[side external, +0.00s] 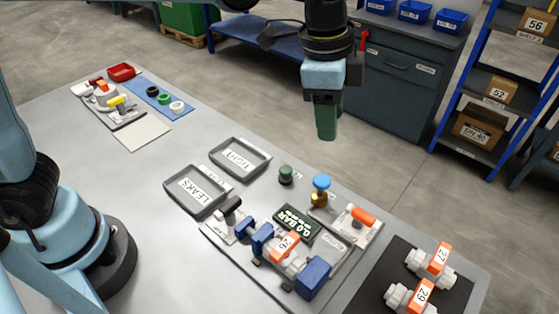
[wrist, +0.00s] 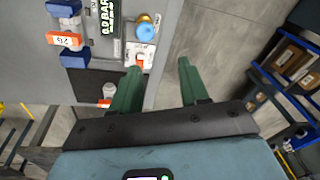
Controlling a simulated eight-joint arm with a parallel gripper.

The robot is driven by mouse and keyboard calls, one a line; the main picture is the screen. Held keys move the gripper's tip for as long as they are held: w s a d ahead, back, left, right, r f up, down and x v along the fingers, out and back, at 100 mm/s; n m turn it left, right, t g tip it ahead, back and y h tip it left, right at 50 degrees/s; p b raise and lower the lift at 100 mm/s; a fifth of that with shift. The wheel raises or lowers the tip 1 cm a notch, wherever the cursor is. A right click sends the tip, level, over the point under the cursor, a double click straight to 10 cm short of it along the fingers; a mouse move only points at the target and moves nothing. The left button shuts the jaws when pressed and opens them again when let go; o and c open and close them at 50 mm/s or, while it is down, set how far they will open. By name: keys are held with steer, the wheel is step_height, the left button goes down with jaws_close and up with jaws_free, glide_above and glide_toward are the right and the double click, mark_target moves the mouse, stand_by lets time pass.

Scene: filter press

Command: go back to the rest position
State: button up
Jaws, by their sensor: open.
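My gripper (side external: 327,122) hangs in the air above the far side of the table, fingers pointing down. In the wrist view its two green fingers (wrist: 155,90) are apart with nothing between them. Below it on the table (side external: 120,185) is the test rig with a 0.0 BAR display (side external: 295,224). A valve tagged 26 (side external: 287,245) sits in the rig between blue clamp blocks (side external: 313,277); it also shows in the wrist view (wrist: 64,40). My gripper is well clear of the rig.
Two empty trays, LEAKS (side external: 196,190) and TIGHT (side external: 240,158), lie left of the rig. A blue knob (side external: 321,182) stands up behind it. Valves 27 (side external: 440,258) and 29 (side external: 423,296) lie on a black mat (side external: 375,285). A grey cabinet (side external: 400,85) and shelves (side external: 490,80) stand beyond the table.

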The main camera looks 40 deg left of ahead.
steer(key=s+a+f+n+t, duration=0.1)
steer(key=s+a+n+t, duration=0.1)
steer(key=a, duration=0.5)
steer(key=s+a+f+n+t, duration=0.1)
steer(key=s+a+f+n, duration=0.1)
steer(key=s+a+n, duration=0.2)
steer(key=s+a+f+n+t, duration=0.2)
steer(key=s+a+n, duration=0.1)
steer(key=a+n, duration=0.4)
steer(key=a, duration=0.3)
steer(key=shift+t+y, duration=0.3)
steer(key=shift+y, duration=0.1)
